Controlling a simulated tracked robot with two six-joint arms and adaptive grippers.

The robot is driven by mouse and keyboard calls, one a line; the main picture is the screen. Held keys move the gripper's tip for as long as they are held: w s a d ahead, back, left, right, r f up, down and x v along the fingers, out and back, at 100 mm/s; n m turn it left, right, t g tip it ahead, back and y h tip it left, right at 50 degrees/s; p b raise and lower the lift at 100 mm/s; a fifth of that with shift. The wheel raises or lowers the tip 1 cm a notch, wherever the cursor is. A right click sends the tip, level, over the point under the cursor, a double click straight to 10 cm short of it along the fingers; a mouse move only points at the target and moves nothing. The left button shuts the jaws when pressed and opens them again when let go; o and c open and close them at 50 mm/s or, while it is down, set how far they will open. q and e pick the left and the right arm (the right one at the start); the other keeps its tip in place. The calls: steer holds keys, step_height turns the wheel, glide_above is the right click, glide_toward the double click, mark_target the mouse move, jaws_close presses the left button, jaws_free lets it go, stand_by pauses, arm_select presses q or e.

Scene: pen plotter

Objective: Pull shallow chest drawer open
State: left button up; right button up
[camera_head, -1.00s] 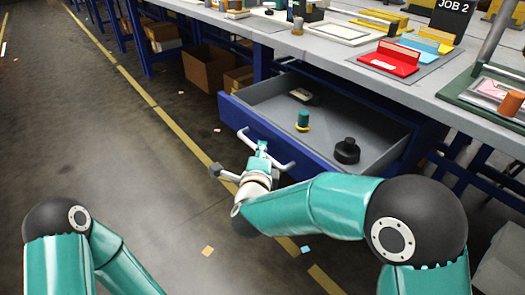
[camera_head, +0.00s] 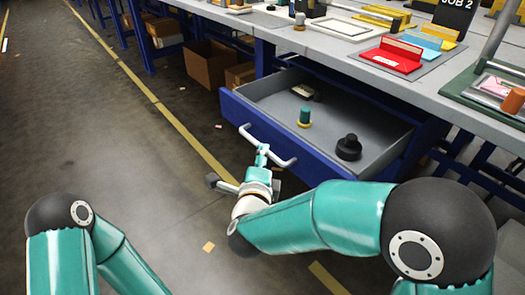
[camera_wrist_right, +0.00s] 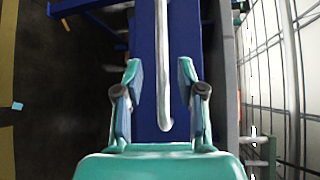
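The shallow drawer (camera_head: 232,106) has a blue front and grey inside. It stands pulled out from under the workbench, its inside in plain view. Its pale bar handle (camera_head: 279,158) runs along the front and also shows in the right wrist view (camera_wrist_right: 161,50). My right gripper (camera_head: 262,156) is at the handle, in front of the drawer. In the right wrist view its two fingers (camera_wrist_right: 160,80) stand apart, with the bar's end between them and a gap on each side. My left gripper is out of view; only my left arm shows.
The bench top (camera_head: 330,42) carries a red tray (camera_head: 392,55) and other items. Cardboard boxes (camera_head: 209,64) stand below.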

steer(key=s, duration=0.7)
steer(key=shift+a+r, duration=0.4)
steer(key=shift+r, duration=0.05)
steer(key=s+d+f+n+g+y, duration=0.1)
steer(key=d+f+n+g, duration=0.25)
steer(key=f, duration=0.55)
steer(key=s+d+f+n+g+y+p, duration=0.1)
steer(key=s+d+f+n+g, duration=0.1)
steer(key=f+n, duration=0.5)
steer(key=s+d+f+n+g+y, duration=0.1)
steer(key=d+f+n+g, duration=0.15)
steer(key=f, duration=0.85)
steer(key=s+d+f+n+g+y, duration=0.1)
steer(key=s+d+f+n+g, duration=0.15)
steer(key=s, duration=0.35)
steer(key=s+d+f+n+g+y, duration=0.1)
steer(key=s+f+n+g, duration=0.1)
steer(key=s+f+g, duration=0.3)
steer(key=s+d+f+n+g+y, duration=0.1)
steer(key=s+f+n, duration=0.1)
steer(key=s, duration=0.5)
step_height(320, 180, up, 38)
steer(key=w+p, duration=0.1)
steer(key=p, duration=3.7)
steer(key=shift+w+t+p, duration=0.25)
steer(key=shift+t+p, duration=0.05)
steer(key=shift+t, duration=0.05)
